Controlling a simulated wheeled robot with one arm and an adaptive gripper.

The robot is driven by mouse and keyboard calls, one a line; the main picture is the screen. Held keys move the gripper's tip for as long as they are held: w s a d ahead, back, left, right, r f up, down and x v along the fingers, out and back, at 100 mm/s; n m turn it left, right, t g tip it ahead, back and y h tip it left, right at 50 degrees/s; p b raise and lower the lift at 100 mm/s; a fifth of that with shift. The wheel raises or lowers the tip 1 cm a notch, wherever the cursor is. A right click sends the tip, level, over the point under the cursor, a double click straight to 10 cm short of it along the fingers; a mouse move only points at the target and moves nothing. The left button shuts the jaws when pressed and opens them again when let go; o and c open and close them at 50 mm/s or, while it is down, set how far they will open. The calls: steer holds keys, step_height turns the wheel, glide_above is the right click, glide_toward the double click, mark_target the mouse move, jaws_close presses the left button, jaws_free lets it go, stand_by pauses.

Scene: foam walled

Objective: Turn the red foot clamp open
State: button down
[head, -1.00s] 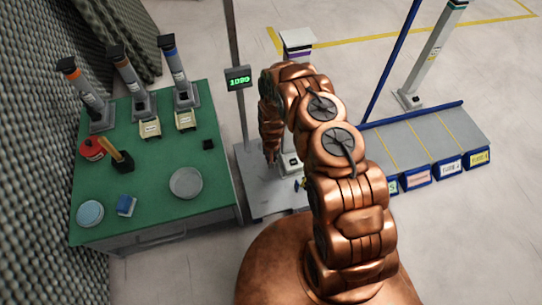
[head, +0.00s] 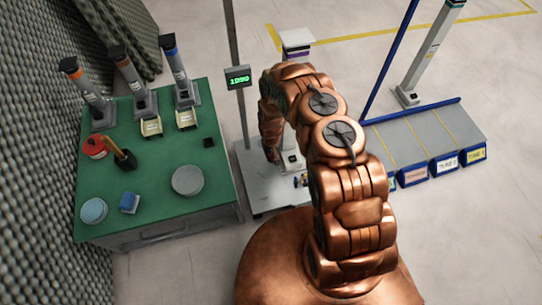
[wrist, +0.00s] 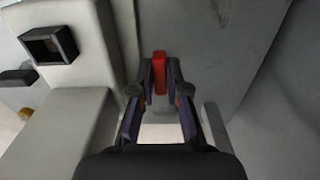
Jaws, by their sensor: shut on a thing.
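The red foot clamp (wrist: 160,66) shows in the wrist view as a narrow upright red bar between my fingertips. My gripper (wrist: 160,85) is shut on it, with one dark finger on each side. The clamp sits in front of a grey metal surface; its base is hidden by the fingers. In the head view my gripper (head: 273,158) reaches down to the grey platform (head: 262,190), and the clamp is too small or hidden to make out there.
A light-grey block with a dark square socket (wrist: 48,45) stands left of my fingers. In the head view, a green table (head: 165,170) with several items is at left, a display (head: 238,77) on a pole behind the platform, and a grey rack with labelled bins (head: 444,163) at right.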

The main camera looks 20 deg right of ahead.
steer(key=c, duration=1.2)
jaws_free()
steer(key=shift+o, duration=0.2)
step_height(320, 180, up, 12)
